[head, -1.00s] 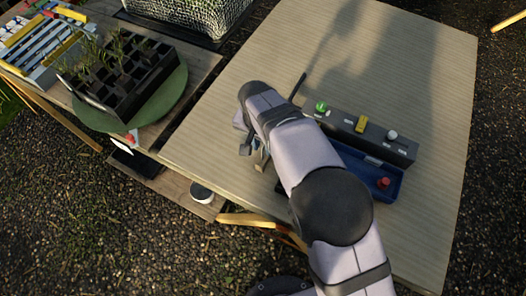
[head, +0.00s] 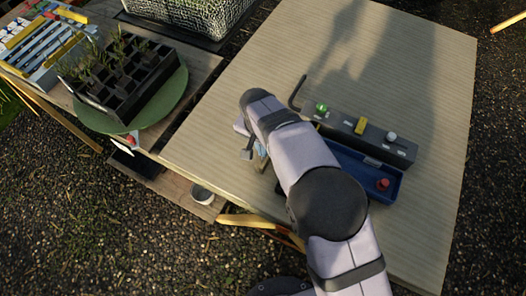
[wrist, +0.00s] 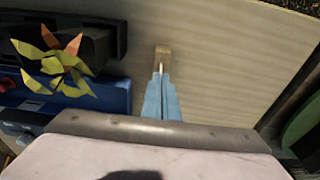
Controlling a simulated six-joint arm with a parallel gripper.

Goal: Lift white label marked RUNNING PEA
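My gripper (wrist: 161,80) shows in the wrist view as two pale blue fingers lying close together, pointing at a small wooden block (wrist: 162,52) on the table. A thin white sliver (wrist: 161,68) shows at the fingertips, by the block. It may be the label seen edge-on; I can read no lettering on it. I cannot tell whether the fingers press on it. In the head view my arm covers much of this spot. The wooden block (head: 260,164) shows only partly beside my wrist, near the table's front left edge.
A blue tray (head: 391,191) with a red object (head: 383,184) lies to the right. Behind it stands a dark box (head: 404,147) with green, yellow and white knobs. A black seedling tray (head: 128,108) sits on the left bench. The table's far part is clear.

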